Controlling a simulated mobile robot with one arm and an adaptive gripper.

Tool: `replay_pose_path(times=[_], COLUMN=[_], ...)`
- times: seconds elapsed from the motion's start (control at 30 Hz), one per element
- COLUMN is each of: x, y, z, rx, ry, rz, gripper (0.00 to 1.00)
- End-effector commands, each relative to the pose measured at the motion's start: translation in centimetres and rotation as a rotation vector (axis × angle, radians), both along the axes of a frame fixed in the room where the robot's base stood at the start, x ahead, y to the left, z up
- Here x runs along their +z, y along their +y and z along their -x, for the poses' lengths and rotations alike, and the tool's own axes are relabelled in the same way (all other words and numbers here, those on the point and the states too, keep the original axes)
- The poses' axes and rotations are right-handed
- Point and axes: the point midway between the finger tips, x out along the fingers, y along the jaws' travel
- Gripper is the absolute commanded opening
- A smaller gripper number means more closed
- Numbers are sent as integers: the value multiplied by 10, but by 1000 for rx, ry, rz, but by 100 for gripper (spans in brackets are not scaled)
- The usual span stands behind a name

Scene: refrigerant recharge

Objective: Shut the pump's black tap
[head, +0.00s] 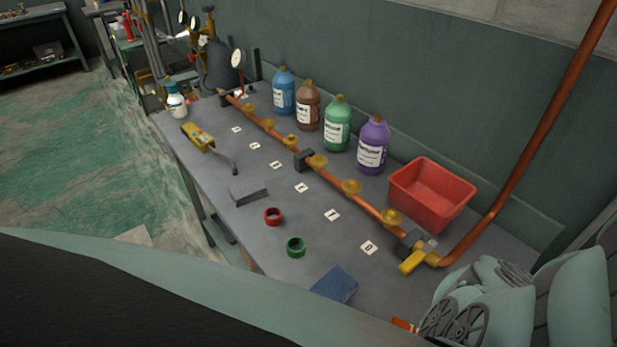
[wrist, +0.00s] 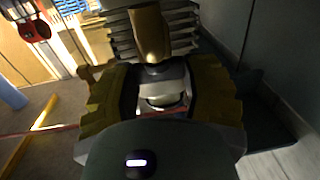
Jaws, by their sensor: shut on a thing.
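In the wrist view my gripper (wrist: 162,100) has a thick brown-yellow finger on each side. The fingers are closed in around a small rounded grey and dark part (wrist: 160,86), which looks like the pump's tap, though its black colour is not clear in this light. Just beyond it is a brass-coloured rounded piece (wrist: 150,36) in front of a ribbed, finned body (wrist: 118,36), likely the pump. The fingers hide the sides of the held part.
The grey bench (head: 215,150) carries a copper pipe (head: 335,180) with yellow valves, several bottles (head: 337,125), a red bin (head: 430,195), a red ring (head: 273,216) and a green ring (head: 296,247). In the wrist view a dark wall stands close on the right.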

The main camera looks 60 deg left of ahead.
Motion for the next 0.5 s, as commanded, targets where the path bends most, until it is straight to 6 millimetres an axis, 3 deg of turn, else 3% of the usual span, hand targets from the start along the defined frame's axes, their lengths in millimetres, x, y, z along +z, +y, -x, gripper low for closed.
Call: replay_pose_path(times=[0.5], x=[3], y=[-4], z=[8], rx=[-117], ry=[-2], rz=[9], gripper=[12])
